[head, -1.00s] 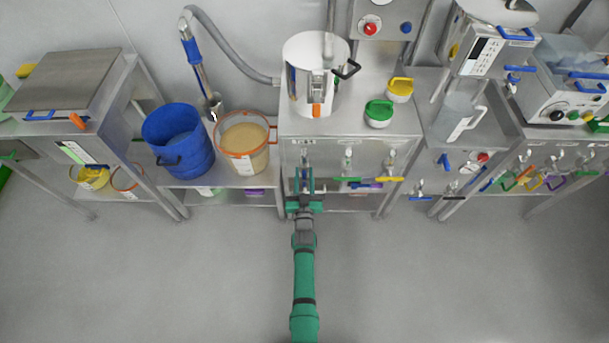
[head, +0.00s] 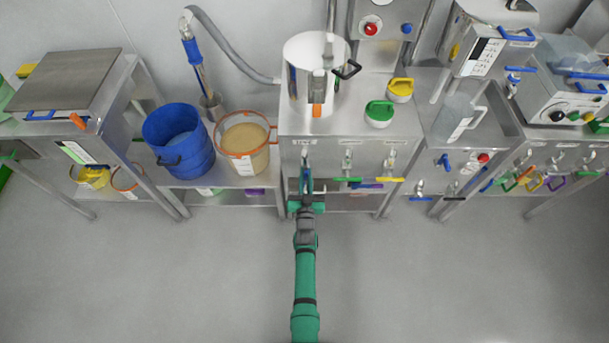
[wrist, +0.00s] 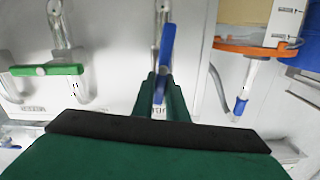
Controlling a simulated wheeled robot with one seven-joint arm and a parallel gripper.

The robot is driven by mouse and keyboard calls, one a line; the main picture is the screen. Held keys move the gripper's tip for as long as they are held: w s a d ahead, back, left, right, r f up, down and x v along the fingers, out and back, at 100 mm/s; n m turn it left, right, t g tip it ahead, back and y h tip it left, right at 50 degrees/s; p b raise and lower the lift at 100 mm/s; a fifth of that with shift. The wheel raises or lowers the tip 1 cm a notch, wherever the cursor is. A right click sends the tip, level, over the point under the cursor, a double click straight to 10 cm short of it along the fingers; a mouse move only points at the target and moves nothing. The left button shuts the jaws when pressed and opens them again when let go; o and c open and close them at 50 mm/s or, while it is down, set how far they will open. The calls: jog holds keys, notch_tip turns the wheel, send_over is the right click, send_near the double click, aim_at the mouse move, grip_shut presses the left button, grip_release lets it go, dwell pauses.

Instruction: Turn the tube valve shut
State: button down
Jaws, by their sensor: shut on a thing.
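A valve with a blue lever handle (wrist: 167,45) is close in front of me in the wrist view. Its handle runs nearly up and down in that picture, in line with its metal pipe and crosswise to the green handle beside it. My green gripper (wrist: 160,88) is shut on the lower part of the blue handle. In the head view my gripper (head: 305,182) is at the left valve on the front of the steel cabinet (head: 325,155), and its fingers mostly cover the handle. The valve labels are too small to read.
A valve with a green handle (wrist: 48,69) is close beside, and one with a yellow handle (head: 390,179) is further right. An orange-rimmed bucket (head: 243,163) and a blue bucket (head: 178,140) stand left. The floor (head: 190,270) is clear.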

jog(key=shift+s+d+f+m, duration=0.1)
jog(key=shift+d+f+m, duration=0.35)
jog(key=shift+m, duration=2.3)
jog(key=shift+w+d+f+m, duration=0.1)
jog(key=shift+d+f+m, duration=0.35)
jog(key=shift+m, duration=2.25)
jog(key=shift+s+d+f+m, duration=0.1)
jog(key=shift+d+f+m, duration=0.35)
jog(key=shift+m, duration=2.3)
jog(key=shift+a+f, duration=0.1)
jog(key=shift+a, duration=0.05)
jog(key=c, duration=1.8)
grip_release()
jog(key=shift+o, duration=0.2)
jog(key=s, duration=1)
jog(key=shift+s, duration=0.4)
